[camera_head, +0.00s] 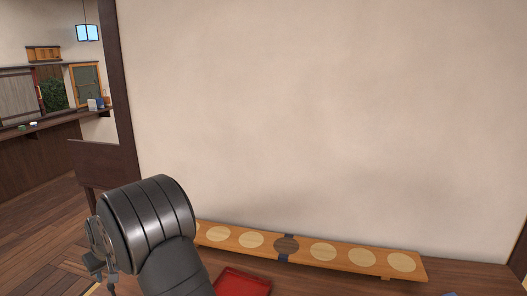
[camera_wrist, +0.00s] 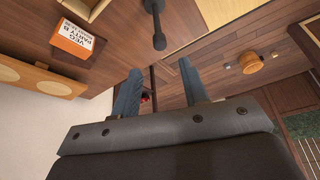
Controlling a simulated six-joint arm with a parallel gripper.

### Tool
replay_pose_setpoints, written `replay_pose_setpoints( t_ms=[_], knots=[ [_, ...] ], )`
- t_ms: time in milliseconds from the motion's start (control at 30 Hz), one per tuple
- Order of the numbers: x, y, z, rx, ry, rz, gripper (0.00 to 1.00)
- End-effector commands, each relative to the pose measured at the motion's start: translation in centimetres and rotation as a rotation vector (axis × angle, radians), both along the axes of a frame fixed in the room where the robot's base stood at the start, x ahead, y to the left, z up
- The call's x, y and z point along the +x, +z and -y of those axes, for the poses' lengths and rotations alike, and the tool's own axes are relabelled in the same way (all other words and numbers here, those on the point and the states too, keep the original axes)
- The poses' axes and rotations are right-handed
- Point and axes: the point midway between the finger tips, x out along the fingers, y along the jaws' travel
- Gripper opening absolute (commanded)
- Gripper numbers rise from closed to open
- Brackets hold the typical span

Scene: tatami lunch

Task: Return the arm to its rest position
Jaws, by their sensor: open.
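My arm (camera_head: 150,222) rises at the lower left of the head view, a dark grey ribbed joint in front of the wall. Part of a small dark end piece shows at its left edge, but the fingers cannot be made out there. In the wrist view my gripper (camera_wrist: 160,68) shows two blue-grey fingers, spread apart with nothing between them. They are in free air, apart from any object, with the wooden floor and a dark gap beyond.
A long wooden board (camera_head: 262,241) with several round discs lies along the wall (camera_head: 320,110). A red tray (camera_head: 240,283) is in front of it. The wrist view shows an orange labelled box (camera_wrist: 73,39) and a round wooden stool (camera_wrist: 250,63). Open floor (camera_head: 35,235) lies left.

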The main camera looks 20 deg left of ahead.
Motion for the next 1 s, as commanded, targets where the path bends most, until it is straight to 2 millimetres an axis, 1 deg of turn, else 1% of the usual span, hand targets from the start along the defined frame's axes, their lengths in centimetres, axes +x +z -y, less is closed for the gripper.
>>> replay_pose_setpoints(
  t_ms=[33,133,167,200,300,833,867,900,1000],
  knots=[
    [-0.1,1.1,0.4,0.002,0.0,0.002,0.41],
    [-0.4,2.8,1.0,0.002,0.0,0.002,0.41],
    [-0.4,2.3,1.0,-0.003,0.0,-0.001,0.41],
    [-0.3,1.2,0.6,-0.006,0.0,-0.002,0.41],
    [0.0,-0.6,-0.1,-0.004,0.0,-0.003,0.41],
    [1.3,-9.3,-3.3,-0.003,0.0,-0.002,0.41],
    [1.4,-7.9,-3.4,0.004,0.001,0.002,0.41],
    [1.4,-6.8,-3.4,0.005,0.001,0.003,0.41],
    [1.4,-4.8,-3.4,0.004,0.001,0.003,0.41]
  ],
)
